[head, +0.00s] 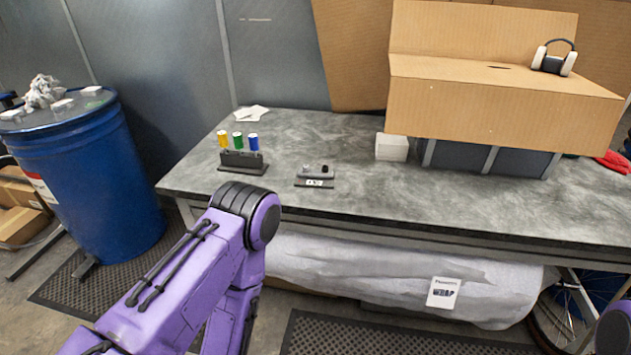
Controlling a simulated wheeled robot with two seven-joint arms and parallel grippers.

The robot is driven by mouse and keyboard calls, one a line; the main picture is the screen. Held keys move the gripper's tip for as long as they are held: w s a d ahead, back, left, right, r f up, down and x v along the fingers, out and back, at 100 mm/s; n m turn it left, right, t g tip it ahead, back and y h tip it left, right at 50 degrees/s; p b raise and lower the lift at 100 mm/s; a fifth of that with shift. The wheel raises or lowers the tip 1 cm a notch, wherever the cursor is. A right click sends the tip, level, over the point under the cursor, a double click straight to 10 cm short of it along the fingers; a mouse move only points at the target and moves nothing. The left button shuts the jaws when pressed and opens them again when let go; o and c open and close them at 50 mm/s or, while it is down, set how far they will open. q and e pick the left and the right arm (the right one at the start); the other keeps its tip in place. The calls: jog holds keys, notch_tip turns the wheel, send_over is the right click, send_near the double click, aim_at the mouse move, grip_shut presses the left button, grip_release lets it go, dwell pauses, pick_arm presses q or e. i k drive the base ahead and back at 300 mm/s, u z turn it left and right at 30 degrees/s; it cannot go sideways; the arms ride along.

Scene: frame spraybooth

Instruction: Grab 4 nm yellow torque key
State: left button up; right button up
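The yellow torque key (222,138) stands upright in a dark holder (243,161) on the left part of the grey workbench. A green key (238,141) and a blue key (253,142) stand to its right in the same holder. My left arm comes in from the lower left, its purple links in front of the bench's front edge. My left gripper is not visible. Only a purple piece of my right arm shows at the lower right edge, and my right gripper is not visible.
A small dark stand (315,175) sits right of the holder on the workbench (350,200). A white box (391,147) and a large cardboard box (500,100) with headphones (554,58) stand farther right. A blue drum (90,170) stands left of the bench.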

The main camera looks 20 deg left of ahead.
aim_at(222, 136)
jog(key=z, duration=0.15)
jog(key=k, duration=0.4)
jog(key=u, duration=1.55)
jog(key=i, duration=1.5)
jog(key=z, duration=0.45)
